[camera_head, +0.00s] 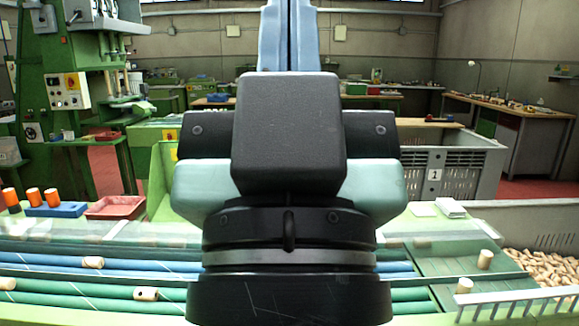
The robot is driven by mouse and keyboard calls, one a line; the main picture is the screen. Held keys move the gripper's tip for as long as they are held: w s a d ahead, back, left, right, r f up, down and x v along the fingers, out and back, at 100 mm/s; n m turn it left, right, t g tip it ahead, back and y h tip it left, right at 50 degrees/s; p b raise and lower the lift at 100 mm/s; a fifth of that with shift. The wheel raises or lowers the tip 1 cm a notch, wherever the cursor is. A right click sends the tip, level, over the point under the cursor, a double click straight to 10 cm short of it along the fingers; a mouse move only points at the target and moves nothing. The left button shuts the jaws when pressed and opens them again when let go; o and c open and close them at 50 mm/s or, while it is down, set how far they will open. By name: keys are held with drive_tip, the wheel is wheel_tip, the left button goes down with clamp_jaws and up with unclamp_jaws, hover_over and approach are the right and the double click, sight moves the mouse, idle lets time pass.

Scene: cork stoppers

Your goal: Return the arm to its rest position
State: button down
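My own arm stands in the middle of the head view, with black and pale teal links above a round black base. A blue part rises behind it to the top edge. I cannot make out my gripper or its fingers, so whether it holds anything is hidden. Cork stoppers show on the blue and green rollers: one (93,262) and another (146,294) on the left, one (485,259) standing on the green plate at right, and one (465,285) near the white rail.
A bin of many corks (545,268) lies at right. A grey crate (455,165) marked 1 stands behind. My arm blocks the middle.

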wheel_tip(320, 180, up, 14)
drive_tip(key=p, duration=1.1)
drive_tip(key=shift+f, duration=0.15)
drive_tip(key=c, duration=1.5)
unclamp_jaws()
drive_tip(key=shift+c, duration=0.2)
